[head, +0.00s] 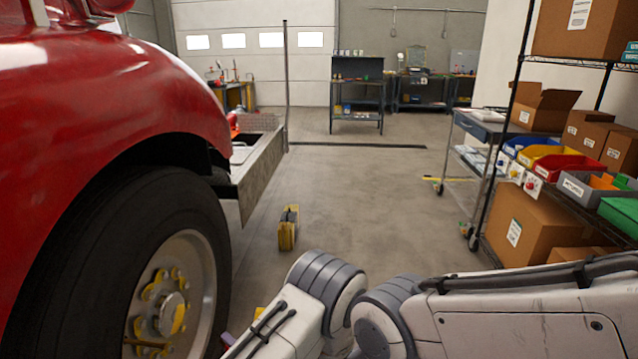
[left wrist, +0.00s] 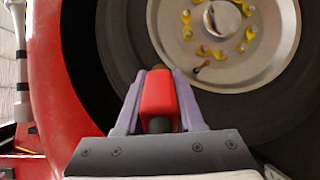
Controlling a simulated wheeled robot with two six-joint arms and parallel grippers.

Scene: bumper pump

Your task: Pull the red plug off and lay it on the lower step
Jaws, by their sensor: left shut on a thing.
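The red plug (left wrist: 158,98) is between the two pale purple fingers of my left gripper (left wrist: 159,75) in the left wrist view. The gripper is shut on it, with a dark round part showing at the plug's near end. The plug is in front of the truck's front wheel in that view; I cannot tell the gap. In the head view only a small purple bit of my left gripper (head: 226,341) shows at the bottom, and the plug is hidden there. I cannot make out the lower step with certainty. My right gripper is not in view.
The red truck (head: 110,95) with its big tyre (head: 90,245) fills the left. Its metal bumper (head: 262,170) juts forward. A yellow chock (head: 288,230) stands on the floor. A cart (head: 480,125) and loaded shelves stand right.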

